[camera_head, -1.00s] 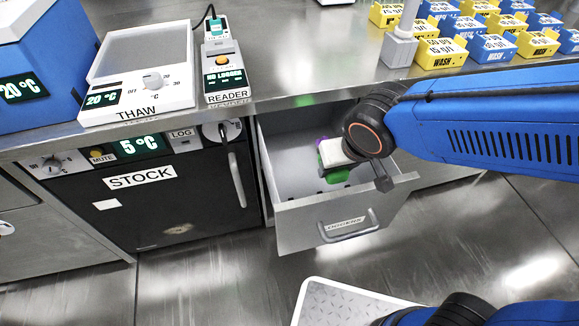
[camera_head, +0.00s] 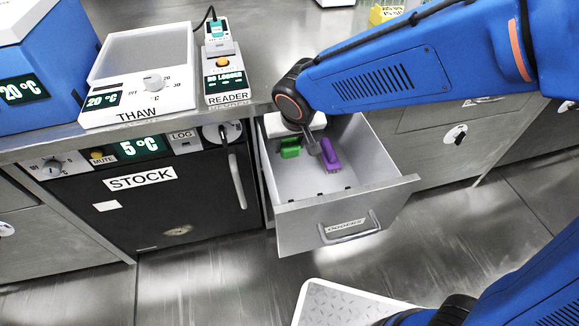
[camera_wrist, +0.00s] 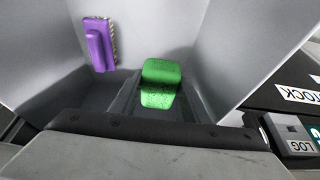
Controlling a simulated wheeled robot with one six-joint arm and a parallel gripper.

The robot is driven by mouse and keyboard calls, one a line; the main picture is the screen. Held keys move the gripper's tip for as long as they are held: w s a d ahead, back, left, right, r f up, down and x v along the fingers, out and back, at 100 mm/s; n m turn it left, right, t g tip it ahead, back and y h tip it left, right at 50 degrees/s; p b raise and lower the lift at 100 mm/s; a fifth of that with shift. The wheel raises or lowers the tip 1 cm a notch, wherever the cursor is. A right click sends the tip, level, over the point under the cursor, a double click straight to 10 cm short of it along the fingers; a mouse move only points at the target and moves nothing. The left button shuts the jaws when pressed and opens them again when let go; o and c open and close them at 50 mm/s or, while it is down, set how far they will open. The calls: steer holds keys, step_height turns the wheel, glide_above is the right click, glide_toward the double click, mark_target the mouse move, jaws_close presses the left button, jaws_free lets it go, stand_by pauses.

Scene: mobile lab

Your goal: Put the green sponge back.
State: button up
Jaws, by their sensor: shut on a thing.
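The green sponge (camera_head: 290,147) is inside the open drawer (camera_head: 310,190), near its back left. It also shows in the wrist view (camera_wrist: 160,83), in the middle, between my fingers. My gripper (camera_head: 303,145) reaches down into the drawer and is shut on the sponge. Its body partly hides the back of the drawer in the head view. I cannot tell whether the sponge touches the drawer floor.
A purple brush (camera_head: 330,156) lies in the drawer to the right of the sponge. The drawer's front half is clear. The black STOCK unit (camera_head: 170,205) stands left of it. The counter above holds the THAW plate (camera_head: 140,70) and the READER (camera_head: 226,75).

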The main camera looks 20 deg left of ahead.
step_height(320, 180, down, 10)
steer(key=shift+f, duration=0.1)
stand_by(0.4)
steer(key=shift+f, duration=0.1)
steer(key=o, duration=1)
steer(key=v, duration=1.2)
steer(key=shift+r, duration=0.2)
